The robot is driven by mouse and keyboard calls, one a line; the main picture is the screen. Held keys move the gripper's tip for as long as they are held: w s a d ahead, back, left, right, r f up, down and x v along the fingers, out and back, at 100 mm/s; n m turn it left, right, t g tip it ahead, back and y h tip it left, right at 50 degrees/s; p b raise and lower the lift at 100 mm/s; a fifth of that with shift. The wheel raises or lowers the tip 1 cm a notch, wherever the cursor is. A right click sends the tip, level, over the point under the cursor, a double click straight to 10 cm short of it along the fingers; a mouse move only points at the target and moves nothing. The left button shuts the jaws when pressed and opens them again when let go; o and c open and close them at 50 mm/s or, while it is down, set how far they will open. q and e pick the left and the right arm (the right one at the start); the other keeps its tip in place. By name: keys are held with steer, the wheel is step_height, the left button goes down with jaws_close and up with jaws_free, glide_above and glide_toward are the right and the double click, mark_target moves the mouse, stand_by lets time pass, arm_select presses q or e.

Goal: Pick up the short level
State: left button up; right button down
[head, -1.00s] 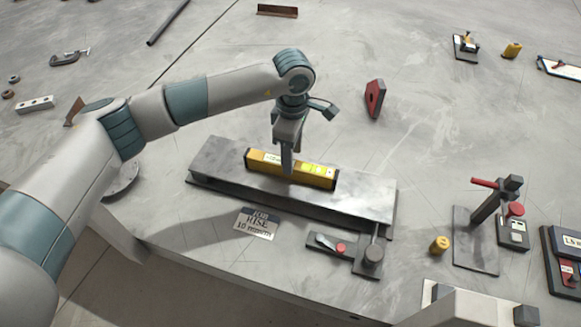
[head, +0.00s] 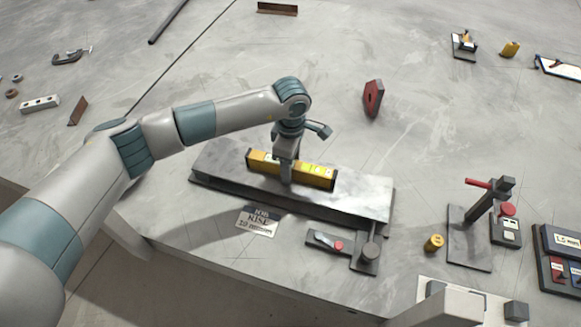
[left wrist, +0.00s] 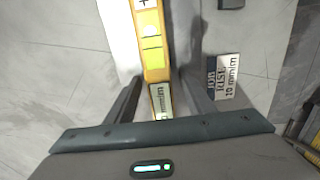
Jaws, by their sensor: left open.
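The short level (head: 315,175) is a yellow bar with dark ends and pale labels. It lies on a long grey metal plate (head: 355,198) on the table. My left gripper (head: 286,181) points down at the middle of the level. In the left wrist view its open fingers (left wrist: 161,103) stand on either side of the yellow level (left wrist: 152,50), with a gap beside the level. The far end of the level is cut off at the top of that view.
A card marked RISE (head: 258,221) lies in front of the plate, with a lever fixture (head: 365,250) to its right. A yellow knob (head: 433,243) and a red-handled stand (head: 478,210) are farther right. A red block (head: 373,98) stands behind the plate, amid clear table.

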arm_select(q)
steer(key=c, duration=1.2)
jaws_close()
steer(key=shift+r, duration=0.2)
arm_select(e)
steer(key=shift+d+f, duration=0.1)
steer(key=shift+f, duration=0.1)
